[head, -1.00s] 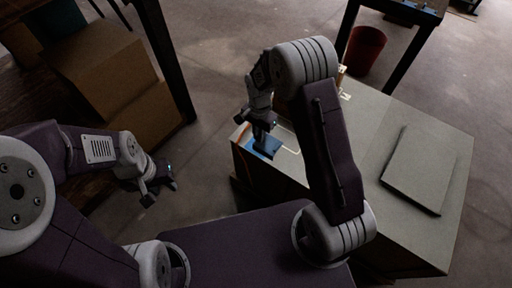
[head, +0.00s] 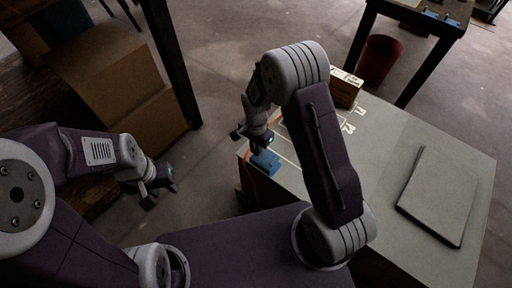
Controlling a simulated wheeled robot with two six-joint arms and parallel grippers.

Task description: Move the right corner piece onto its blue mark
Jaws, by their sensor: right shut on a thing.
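My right gripper (head: 256,141) points down over the near left corner of the grey-topped table (head: 385,147). My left gripper (head: 157,186) hangs open and empty over the floor, left of the table.
A flat grey panel (head: 438,194) lies on the table's right part. Pale outlines (head: 347,127) and a brown box (head: 345,88) are at its back left. Cardboard boxes (head: 105,70) stand at left. A red bin (head: 379,60) stands on the floor behind.

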